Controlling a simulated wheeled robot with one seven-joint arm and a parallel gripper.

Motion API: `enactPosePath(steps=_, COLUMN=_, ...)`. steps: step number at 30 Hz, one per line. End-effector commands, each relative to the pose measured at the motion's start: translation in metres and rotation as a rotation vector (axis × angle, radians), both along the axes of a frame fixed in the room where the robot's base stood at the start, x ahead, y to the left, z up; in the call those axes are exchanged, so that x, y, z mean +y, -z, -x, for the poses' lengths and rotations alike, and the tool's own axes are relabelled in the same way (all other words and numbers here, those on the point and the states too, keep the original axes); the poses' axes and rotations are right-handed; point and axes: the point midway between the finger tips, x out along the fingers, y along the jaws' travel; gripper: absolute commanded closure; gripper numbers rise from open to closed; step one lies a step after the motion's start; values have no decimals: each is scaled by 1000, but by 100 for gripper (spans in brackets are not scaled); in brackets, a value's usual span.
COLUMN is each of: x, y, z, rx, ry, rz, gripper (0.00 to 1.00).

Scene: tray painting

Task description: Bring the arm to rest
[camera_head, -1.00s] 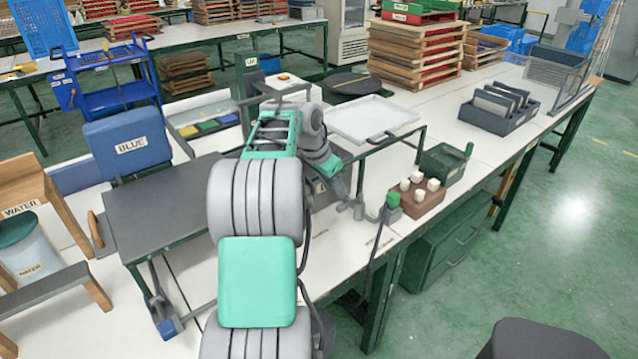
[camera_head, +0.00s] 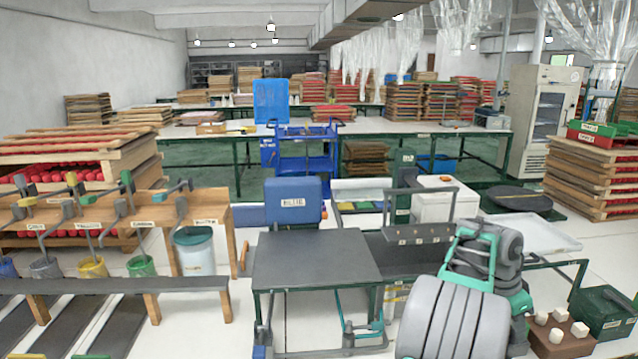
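My arm (camera_head: 452,312) rises from the lower edge of the head view, right of the middle, with grey ribbed segments and green-and-grey links above. It bends near the white tray (camera_head: 535,232) and in front of the dark rack (camera_head: 418,234). I cannot make out my gripper's fingers; the arm's own links hide that end. Nothing held shows.
A dark table (camera_head: 315,258) stands left of my arm, with a blue box (camera_head: 293,202) behind it. A wooden rack (camera_head: 190,285) with paint pots is at the left. At the lower right are a block holder (camera_head: 562,340) and a dark green box (camera_head: 604,312).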

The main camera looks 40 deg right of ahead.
Motion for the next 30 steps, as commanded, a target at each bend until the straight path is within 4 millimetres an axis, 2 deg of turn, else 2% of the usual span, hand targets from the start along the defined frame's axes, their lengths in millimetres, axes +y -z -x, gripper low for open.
enactPosePath(steps=3, x=-1, y=0, z=-9, rx=23, ry=-113, rz=-12, gripper=60)
enactPosePath(steps=8, x=15, y=28, z=-19, rx=50, ry=-257, rz=-86, gripper=60)
enactPosePath(steps=14, x=53, y=75, z=-19, rx=74, ry=-409, rz=-215, gripper=60)
enactPosePath(steps=17, x=85, y=97, z=-18, rx=76, ry=-505, rz=-291, gripper=60)
enactPosePath(steps=20, x=129, y=111, z=-22, rx=66, ry=-625, rz=-361, gripper=60)
enactPosePath(steps=23, x=185, y=111, z=-44, rx=58, ry=-794, rz=-411, gripper=60)
enactPosePath(steps=26, x=258, y=102, z=-76, rx=54, ry=-1009, rz=-438, gripper=60)
enactPosePath(steps=27, x=290, y=95, z=-88, rx=55, ry=-1103, rz=-441, gripper=60)
enactPosePath(steps=29, x=340, y=85, z=-105, rx=60, ry=-1247, rz=-435, gripper=60)
enactPosePath(steps=30, x=373, y=77, z=-114, rx=66, ry=-1351, rz=-423, gripper=60)
